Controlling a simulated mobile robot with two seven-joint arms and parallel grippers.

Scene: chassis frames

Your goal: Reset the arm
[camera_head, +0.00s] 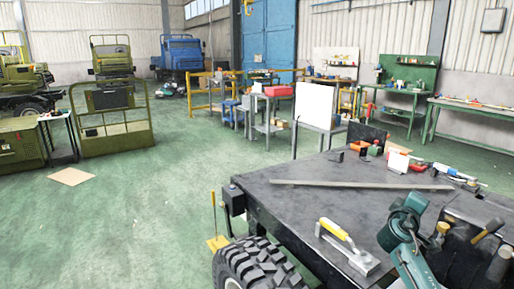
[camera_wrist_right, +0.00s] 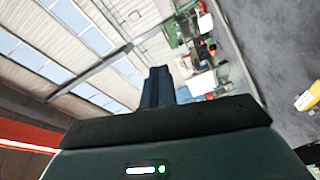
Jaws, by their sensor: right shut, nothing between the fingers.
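My right arm (camera_head: 405,232), teal and dark, is at the lower right of the head view, over the near right part of the dark chassis top (camera_head: 300,205). In the right wrist view my right gripper (camera_wrist_right: 158,88) has its dark fingers together, with nothing seen between them. The fingers point out into the open hall, clear of any object. The wrist picture is strongly tilted, with ceiling at the left and the chassis top at the right. My left gripper is in neither view.
A yellow-handled tool (camera_head: 345,245) lies on the chassis top left of my right arm; its yellow part also shows in the wrist view (camera_wrist_right: 308,95). A long metal bar (camera_head: 350,184) lies across the top. Small tools lie at the far right edge. A wheel (camera_head: 255,265) is below the near edge.

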